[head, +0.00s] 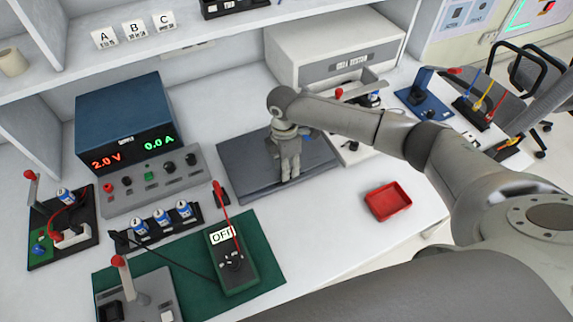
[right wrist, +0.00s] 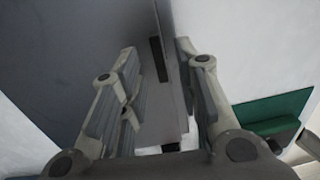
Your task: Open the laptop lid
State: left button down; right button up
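The laptop (head: 240,165) is a dark grey flat slab on the white bench, and its lid looks closed. My right gripper (head: 288,177) points down over the laptop's near part, right of its middle, and hides some of it. In the right wrist view the laptop's grey surface (right wrist: 90,35) fills the left side. There the right gripper (right wrist: 158,52) has its two fingers apart, with the laptop's edge and a short black strip between them. I cannot tell whether a finger touches the laptop. My left gripper is not in view.
A red tray (head: 388,201) lies right of the laptop. A multimeter (head: 232,258) with a red probe lies on a green mat (head: 190,300) in front. A power supply (head: 125,120) stands left and a white tester box (head: 335,45) behind. Bare bench shows between laptop and tray.

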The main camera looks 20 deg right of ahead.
jog(key=shift+r, duration=0.1)
notch_tip(320, 180, up, 12)
jog(key=shift+w, duration=0.45)
jog(key=shift+a, duration=0.1)
